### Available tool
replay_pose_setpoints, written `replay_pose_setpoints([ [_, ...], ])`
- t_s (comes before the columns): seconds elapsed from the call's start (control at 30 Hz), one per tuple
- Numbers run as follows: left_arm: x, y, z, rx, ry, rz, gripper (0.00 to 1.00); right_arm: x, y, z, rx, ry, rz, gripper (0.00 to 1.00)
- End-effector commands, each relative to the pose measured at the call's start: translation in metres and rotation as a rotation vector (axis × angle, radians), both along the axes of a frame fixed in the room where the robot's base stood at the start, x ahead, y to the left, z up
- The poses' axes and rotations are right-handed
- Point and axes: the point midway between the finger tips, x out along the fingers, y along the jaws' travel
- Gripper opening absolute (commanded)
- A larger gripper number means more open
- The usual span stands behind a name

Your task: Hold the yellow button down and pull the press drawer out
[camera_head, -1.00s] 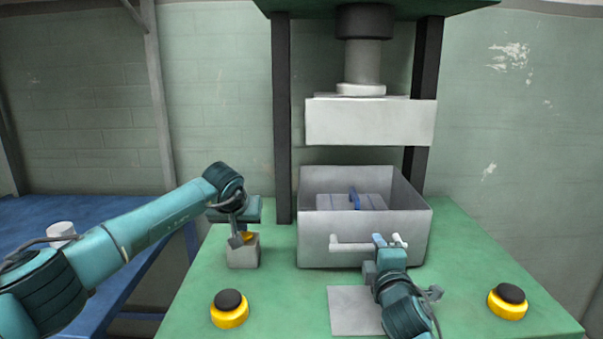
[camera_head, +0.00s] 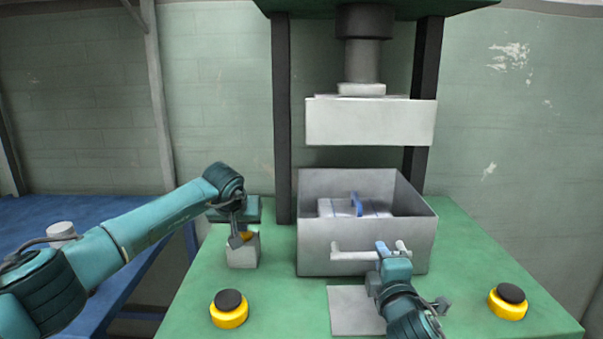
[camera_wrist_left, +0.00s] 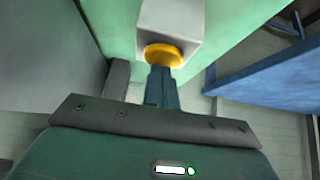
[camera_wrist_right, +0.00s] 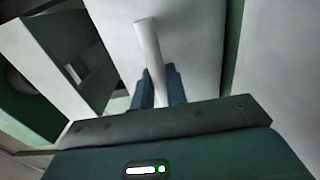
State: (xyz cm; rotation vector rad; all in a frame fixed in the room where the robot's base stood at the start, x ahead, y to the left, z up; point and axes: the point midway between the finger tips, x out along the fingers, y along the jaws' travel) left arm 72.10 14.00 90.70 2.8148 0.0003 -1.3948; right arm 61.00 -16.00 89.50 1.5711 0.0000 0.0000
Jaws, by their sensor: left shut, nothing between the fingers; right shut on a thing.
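The yellow button (camera_wrist_left: 163,56) tops a small grey box (camera_head: 243,252) on the left of the green table. My left gripper (camera_head: 240,239) is shut with its fingertips against the button; the contact shows in the left wrist view (camera_wrist_left: 162,74). The press drawer (camera_head: 312,259) is an open grey metal box with a white bar handle (camera_head: 350,255) on its front. My right gripper (camera_head: 382,249) is shut on the handle, which passes between its fingers in the right wrist view (camera_wrist_right: 150,55).
The white press head (camera_head: 370,122) hangs above the drawer between dark posts. Two yellow-and-black buttons stand on the table, one front left (camera_head: 229,309) and one front right (camera_head: 509,301). A light grey plate (camera_head: 352,312) lies before the drawer. A blue table (camera_head: 60,290) stands at left.

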Motion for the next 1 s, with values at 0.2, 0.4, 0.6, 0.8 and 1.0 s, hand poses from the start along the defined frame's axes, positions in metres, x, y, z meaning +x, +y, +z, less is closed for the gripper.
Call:
replay_pose_setpoints([
  [0.2, -0.001, 0.0, -0.002, 0.001, 0.005, 0.001, 0.0, -0.007, -0.001, 0.0, -0.001, 0.0, -0.001, 0.0],
  [0.4, -0.001, 0.0, -0.002, 0.001, 0.005, 0.001, 0.0, -0.013, -0.001, 0.0, -0.002, 0.0, -0.001, 0.0],
  [0.6, -0.001, 0.0, -0.002, 0.001, 0.005, 0.001, 0.0, -0.018, -0.001, -0.001, -0.002, 0.001, -0.002, 0.0],
  [0.8, -0.001, 0.0, -0.002, 0.001, 0.005, 0.001, 0.0, -0.019, -0.001, 0.0, -0.002, 0.0, -0.002, 0.0],
  [1.0, -0.001, 0.0, -0.002, 0.001, 0.005, 0.001, 0.0, -0.019, -0.001, 0.0, -0.001, 0.0, -0.002, 0.0],
])
